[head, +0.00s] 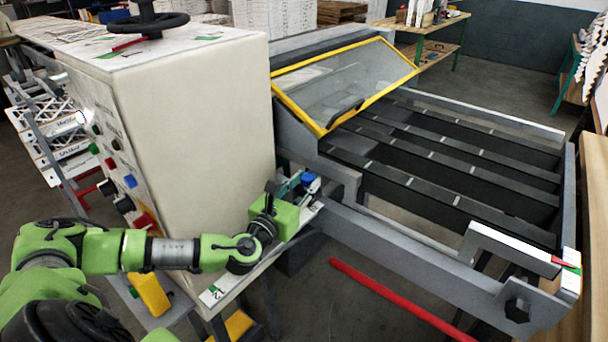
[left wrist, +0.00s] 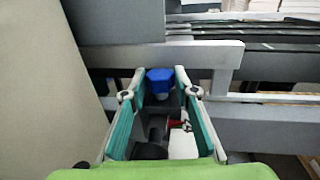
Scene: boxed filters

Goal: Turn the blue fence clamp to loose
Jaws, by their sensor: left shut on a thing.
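The blue fence clamp (head: 309,180) is a small blue knob beside the machine's grey rail, just right of the big cream cabinet. In the left wrist view the blue clamp (left wrist: 160,79) sits between the tips of my teal fingers. My left gripper (head: 301,184) reaches in from the left, its fingers shut on the clamp's sides. A red pointer (left wrist: 176,123) and a white block show below the clamp, between the fingers. Any marks for loose or tight are too small to read. My right gripper is not in view.
The cream cabinet (head: 200,110) with buttons and a black handwheel (head: 148,24) stands close left of my gripper. A yellow-framed clear guard (head: 345,80) and dark slatted bed (head: 440,160) lie behind and right. A red bar (head: 400,300) crosses low in front.

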